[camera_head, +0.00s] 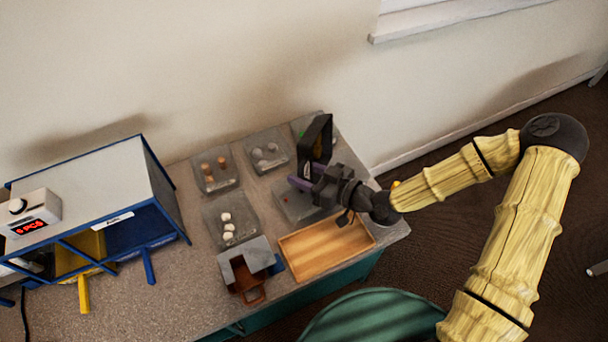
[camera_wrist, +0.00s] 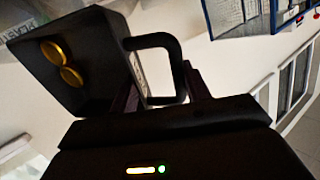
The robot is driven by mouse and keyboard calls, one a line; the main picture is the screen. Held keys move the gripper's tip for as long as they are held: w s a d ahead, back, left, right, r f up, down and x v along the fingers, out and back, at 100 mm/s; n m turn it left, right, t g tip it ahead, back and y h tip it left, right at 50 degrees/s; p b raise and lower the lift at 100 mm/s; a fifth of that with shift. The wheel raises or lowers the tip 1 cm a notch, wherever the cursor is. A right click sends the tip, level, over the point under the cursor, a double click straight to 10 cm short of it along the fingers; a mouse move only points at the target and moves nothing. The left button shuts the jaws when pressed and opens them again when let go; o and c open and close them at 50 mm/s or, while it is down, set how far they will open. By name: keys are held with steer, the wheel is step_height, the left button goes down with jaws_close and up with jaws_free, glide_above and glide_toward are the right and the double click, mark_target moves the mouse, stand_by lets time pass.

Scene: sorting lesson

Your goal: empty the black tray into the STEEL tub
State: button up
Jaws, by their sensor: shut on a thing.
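My gripper (camera_head: 312,178) is shut on the handle of the black tray (camera_head: 317,138) above the back right of the table. The tray is steeply tilted. In the wrist view the black tray (camera_wrist: 98,82) shows two gold-coloured round pieces inside, near one wall. Several grey see-through tubs stand on the table below and beside my gripper. One tub (camera_head: 268,152) holds grey round pieces. Another tub (camera_head: 295,202), partly hidden by my gripper, has a small red piece. I cannot read a STEEL label on any tub.
Other tubs hold brown cylinders (camera_head: 215,172), white pieces (camera_head: 228,228) and something green (camera_head: 301,131). An empty wooden tray (camera_head: 328,248) lies at the front right, beside a grey and brown holder (camera_head: 250,262). A blue-framed drawer rack (camera_head: 95,190) with a display box (camera_head: 30,212) stands left.

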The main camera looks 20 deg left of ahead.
steer(key=shift+s+d+f+m+t+y+b, duration=0.1)
steer(key=shift+d+f+m+t+y+b, duration=0.35)
steer(key=shift+b, duration=1.15)
steer(key=shift+s+d+f+n+t+y+b, duration=0.15)
steer(key=shift+d+y+b, duration=0.6)
steer(key=shift+b, duration=0.8)
steer(key=shift+d+f+m+t+y+b, duration=0.3)
steer(key=shift+y+b, duration=0.5)
steer(key=shift+b, duration=0.8)
steer(key=shift+s+d+f+m+t+y+b, duration=0.1)
steer(key=shift+d+f+m+t+y+b, duration=0.35)
steer(key=shift+b, duration=1.05)
steer(key=shift+s+d+r+m+t+y+b, duration=0.15)
steer(key=shift+d+t+y+b, duration=0.5)
steer(key=shift+b, duration=0.9)
steer(key=shift+d+f+m+t+y+b, duration=0.35)
steer(key=shift+t+y+b, duration=0.35)
steer(key=shift+b, duration=0.8)
steer(key=shift+d+t+b, duration=0.15)
steer(key=shift+t+b, duration=0.25)
steer(key=shift+r, duration=0.2)
